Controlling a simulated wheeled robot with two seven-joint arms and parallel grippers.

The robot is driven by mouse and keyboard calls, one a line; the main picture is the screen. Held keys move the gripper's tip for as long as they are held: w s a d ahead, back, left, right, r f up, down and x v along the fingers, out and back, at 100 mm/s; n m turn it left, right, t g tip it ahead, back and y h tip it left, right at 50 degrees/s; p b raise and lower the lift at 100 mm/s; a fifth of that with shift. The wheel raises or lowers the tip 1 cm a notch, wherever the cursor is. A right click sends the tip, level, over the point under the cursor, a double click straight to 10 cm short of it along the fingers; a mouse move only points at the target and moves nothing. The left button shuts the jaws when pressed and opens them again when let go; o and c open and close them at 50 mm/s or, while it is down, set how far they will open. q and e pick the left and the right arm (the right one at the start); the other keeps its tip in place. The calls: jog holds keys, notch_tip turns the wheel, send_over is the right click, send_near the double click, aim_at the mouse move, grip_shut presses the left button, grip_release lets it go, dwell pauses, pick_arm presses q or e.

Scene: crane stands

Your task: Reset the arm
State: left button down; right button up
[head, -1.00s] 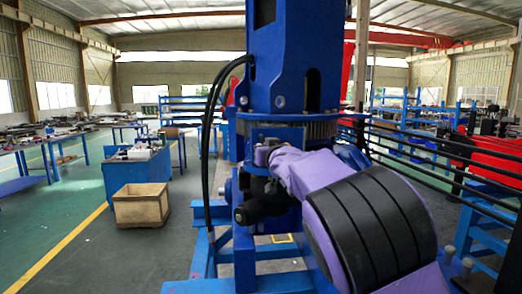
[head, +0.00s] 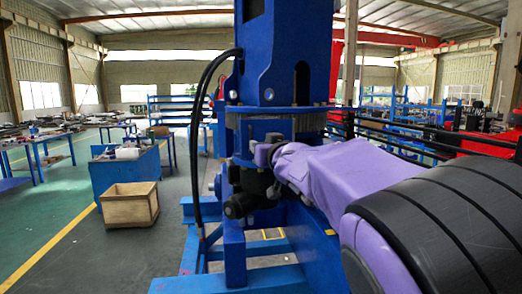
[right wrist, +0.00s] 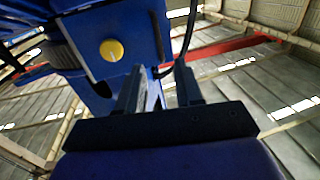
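The blue crane stand (head: 290,60) rises in the middle of the head view. My right arm (head: 350,180), purple with black bands, reaches in from the right, its far end beside the stand's black fitting (head: 245,190). Its gripper is not clearly visible there. In the right wrist view, the two dark fingers of my right gripper (right wrist: 158,92) stand apart with nothing seen held between them. Behind them is a blue part of the structure with a round yellow knob (right wrist: 111,50). My left gripper is not in view.
Black cables (head: 198,130) hang down the stand's left side. A wooden crate (head: 130,206) sits on the floor in front of a blue cabinet (head: 125,170). Black rails (head: 410,145) and red equipment (head: 480,145) are at right. The floor at left is open.

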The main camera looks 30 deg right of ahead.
jog(key=shift+s+a, duration=0.15)
jog(key=shift+s, duration=0.2)
jog(key=s+a+f+m+g+b, duration=0.1)
jog(key=s+a+f+g, duration=0.1)
jog(key=f, duration=1.2)
jog(key=s+a+f+g, duration=0.1)
jog(key=s+f, duration=0.2)
jog(key=f, duration=1.1)
jog(key=s+a+f+m+g+b, duration=0.1)
jog(key=s+a+f+g, duration=0.1)
jog(key=f, duration=1.2)
jog(key=s+a+f+m+g+b, duration=0.1)
jog(key=s+f+g, duration=0.3)
jog(key=s+f, duration=0.9)
jog(key=s+a+f+m+g+y+b, duration=0.1)
jog(key=s+a+f+g, duration=0.2)
jog(key=s+f, duration=1.1)
jog(key=s+g, duration=0.2)
jog(key=s, duration=0.3)
jog(key=shift+b, duration=0.4)
